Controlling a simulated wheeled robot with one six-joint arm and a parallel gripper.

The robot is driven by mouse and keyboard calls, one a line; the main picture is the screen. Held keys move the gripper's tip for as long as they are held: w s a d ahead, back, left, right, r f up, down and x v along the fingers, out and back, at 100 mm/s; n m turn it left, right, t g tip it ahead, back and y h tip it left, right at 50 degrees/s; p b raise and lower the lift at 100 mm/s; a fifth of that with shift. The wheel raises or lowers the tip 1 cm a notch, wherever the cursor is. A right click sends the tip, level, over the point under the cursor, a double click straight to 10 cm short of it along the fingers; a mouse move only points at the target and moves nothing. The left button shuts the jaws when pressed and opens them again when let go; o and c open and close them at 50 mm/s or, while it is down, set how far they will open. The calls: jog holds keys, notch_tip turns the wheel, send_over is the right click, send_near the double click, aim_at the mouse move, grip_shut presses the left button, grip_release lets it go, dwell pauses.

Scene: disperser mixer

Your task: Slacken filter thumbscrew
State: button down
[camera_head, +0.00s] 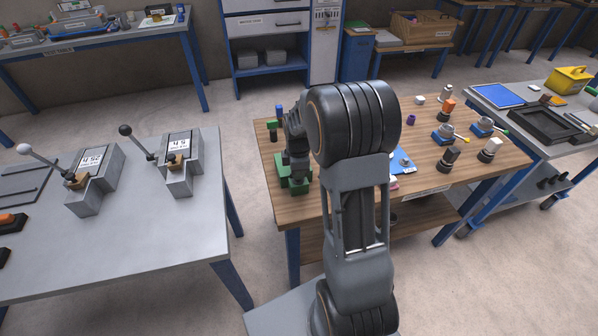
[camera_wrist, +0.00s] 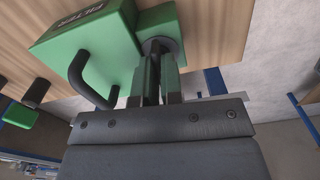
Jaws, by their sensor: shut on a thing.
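The green filter block (camera_wrist: 90,45), labelled "FILTER", fills the upper left of the wrist view, with a black curved handle (camera_wrist: 80,75) beside my gripper. It also shows in the head view (camera_head: 290,187), at the left end of the wooden table and partly hidden by my arm. A round dark thumbscrew collar (camera_wrist: 160,45) sits at the block's side. My gripper (camera_wrist: 158,62) is at this collar, its two fingers shut on the thumbscrew. The fingers hide most of the held part. In the head view my gripper (camera_head: 297,168) is over the green block.
The wooden table (camera_head: 450,185) holds several small knobs and valves at its right side. A blue sheet (camera_head: 403,161) lies just right of my arm. The grey table (camera_head: 130,235) at left holds two lever devices, with a floor gap between the tables.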

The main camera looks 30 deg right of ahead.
jog(key=shift+n, duration=0.6)
jog(key=c, duration=1.3)
grip_release()
jog(key=shift+o, duration=0.2)
jog(key=shift+r, duration=0.15)
notch_tip(320, 180, up, 14)
jog(key=shift+f, duration=0.2)
